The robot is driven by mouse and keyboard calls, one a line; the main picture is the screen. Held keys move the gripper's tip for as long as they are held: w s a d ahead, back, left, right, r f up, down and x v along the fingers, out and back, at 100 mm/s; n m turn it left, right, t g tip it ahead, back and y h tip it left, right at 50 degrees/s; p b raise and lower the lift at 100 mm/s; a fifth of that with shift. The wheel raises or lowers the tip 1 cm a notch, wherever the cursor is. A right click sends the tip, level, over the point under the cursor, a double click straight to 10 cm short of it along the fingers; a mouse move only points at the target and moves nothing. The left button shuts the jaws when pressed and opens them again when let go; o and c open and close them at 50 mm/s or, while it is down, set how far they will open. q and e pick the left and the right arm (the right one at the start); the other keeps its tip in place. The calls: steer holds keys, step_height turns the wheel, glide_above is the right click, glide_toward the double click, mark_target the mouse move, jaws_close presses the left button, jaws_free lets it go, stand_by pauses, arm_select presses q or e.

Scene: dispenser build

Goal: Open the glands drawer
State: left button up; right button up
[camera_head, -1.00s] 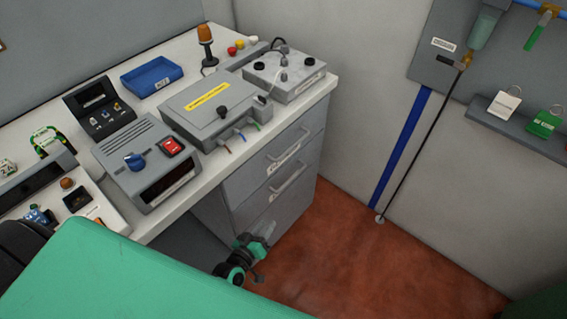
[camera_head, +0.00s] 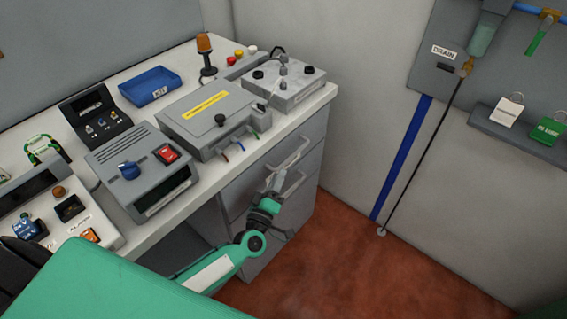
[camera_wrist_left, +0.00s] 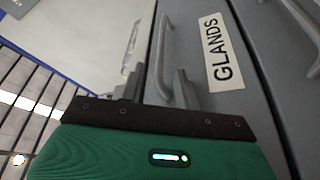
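The glands drawer (camera_wrist_left: 252,75) is a grey drawer front with a white GLANDS label (camera_wrist_left: 222,52) and a grey bar handle (camera_wrist_left: 166,45), seen close up in the left wrist view. My left gripper (camera_wrist_left: 155,85) is open, its two fingers apart near the handle. The handle's bar shows between the fingers in the picture; I cannot tell whether they touch it. In the head view my left gripper (camera_head: 274,182) is at the grey drawer fronts below the bench, partly covering them. The drawers look shut. My right gripper is not in view.
Another drawer handle (camera_wrist_left: 303,20) is close by in the left wrist view. The white bench top (camera_head: 200,185) above the drawers carries grey devices and a blue tray (camera_head: 150,86). Red-brown floor (camera_head: 335,255) is clear to the right, up to the wall with a drain panel.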

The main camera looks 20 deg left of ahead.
mark_target(283, 163)
arm_select(q)
steer(key=shift+x, duration=2.7)
jaws_close()
